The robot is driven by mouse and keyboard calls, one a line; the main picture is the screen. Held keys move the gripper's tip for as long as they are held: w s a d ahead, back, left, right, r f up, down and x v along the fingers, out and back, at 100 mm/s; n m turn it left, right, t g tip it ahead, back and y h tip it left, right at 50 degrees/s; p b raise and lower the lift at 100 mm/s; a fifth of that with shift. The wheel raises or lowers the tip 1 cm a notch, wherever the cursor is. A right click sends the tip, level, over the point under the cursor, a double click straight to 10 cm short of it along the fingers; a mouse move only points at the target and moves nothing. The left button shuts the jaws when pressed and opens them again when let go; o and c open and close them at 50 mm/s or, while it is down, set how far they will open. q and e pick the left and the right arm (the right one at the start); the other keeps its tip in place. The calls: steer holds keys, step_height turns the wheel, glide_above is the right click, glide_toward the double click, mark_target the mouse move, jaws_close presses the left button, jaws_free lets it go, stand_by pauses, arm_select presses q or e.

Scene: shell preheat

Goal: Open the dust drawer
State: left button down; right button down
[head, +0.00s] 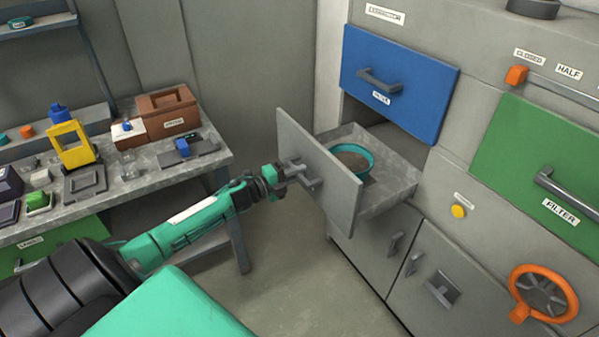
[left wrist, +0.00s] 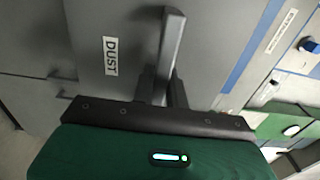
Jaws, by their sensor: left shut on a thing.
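The grey dust drawer (head: 325,168) stands pulled out from the cabinet below the blue drawer, and a teal round pan (head: 352,160) shows inside it. Its front carries a DUST label (left wrist: 111,56) in the left wrist view. My left gripper (head: 290,178) is shut on the drawer's grey bar handle (head: 308,178). In the left wrist view the handle (left wrist: 173,45) rises from between the gripper's dark fingers (left wrist: 165,92). The fingertips are partly hidden by the handle in the head view. My right gripper is in neither view.
The blue drawer (head: 400,85) above and the green filter drawer (head: 545,160) at right appear closed. An orange valve wheel (head: 542,293) and a yellow button (head: 458,211) are on the cabinet. A cluttered workbench (head: 150,178) stands at left. Bare floor (head: 290,265) lies below the drawer.

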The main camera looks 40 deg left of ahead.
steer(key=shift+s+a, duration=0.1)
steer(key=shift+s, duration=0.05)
arm_select(q)
steer(key=c, duration=1.5)
jaws_free()
steer(key=shift+o, duration=0.5)
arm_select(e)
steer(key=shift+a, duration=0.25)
